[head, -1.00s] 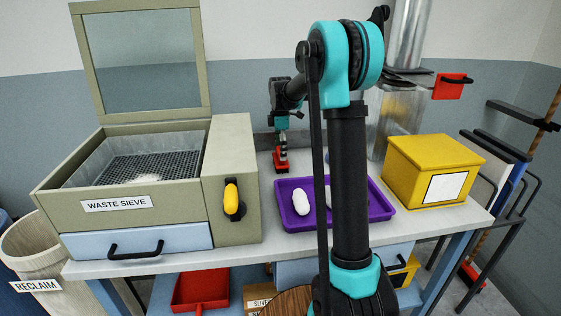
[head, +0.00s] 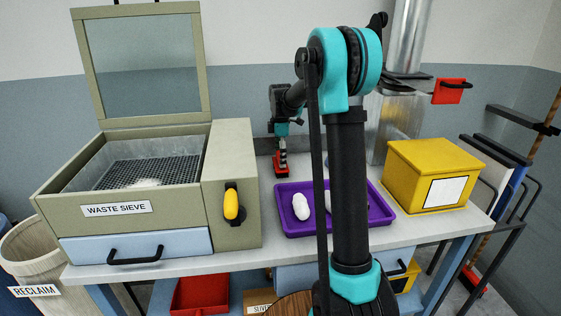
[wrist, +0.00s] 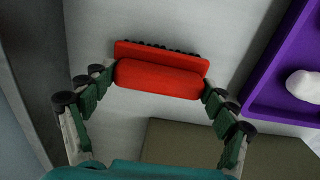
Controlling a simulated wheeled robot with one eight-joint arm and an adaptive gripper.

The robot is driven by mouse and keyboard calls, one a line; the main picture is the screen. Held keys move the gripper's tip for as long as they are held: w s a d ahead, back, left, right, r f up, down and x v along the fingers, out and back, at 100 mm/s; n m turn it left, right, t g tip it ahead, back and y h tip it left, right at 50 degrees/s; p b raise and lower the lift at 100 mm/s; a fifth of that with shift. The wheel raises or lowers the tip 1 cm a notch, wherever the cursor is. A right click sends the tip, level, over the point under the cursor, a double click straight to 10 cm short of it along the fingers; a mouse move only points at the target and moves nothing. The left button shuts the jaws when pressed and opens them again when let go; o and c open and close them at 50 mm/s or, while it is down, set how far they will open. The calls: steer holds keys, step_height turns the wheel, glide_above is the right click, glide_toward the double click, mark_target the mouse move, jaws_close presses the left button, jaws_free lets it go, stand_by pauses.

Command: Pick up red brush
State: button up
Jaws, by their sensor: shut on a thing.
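The red brush (head: 281,164) is at the back of the table, left of the purple tray, with dark bristles along one edge in the wrist view (wrist: 158,79). My gripper (head: 282,151) points down over it. In the wrist view my gripper's two fingers (wrist: 160,84) press on the two ends of the brush, so it is shut on it. Whether the brush still touches the table is hard to tell.
The purple tray (head: 293,231) holds white pieces (head: 301,206), partly behind my arm. The waste sieve (head: 65,222) stands left and a yellow box (head: 405,185) right. A wall is close behind the brush.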

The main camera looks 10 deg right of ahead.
step_height(320, 180, up, 20)
stand_by(0.6)
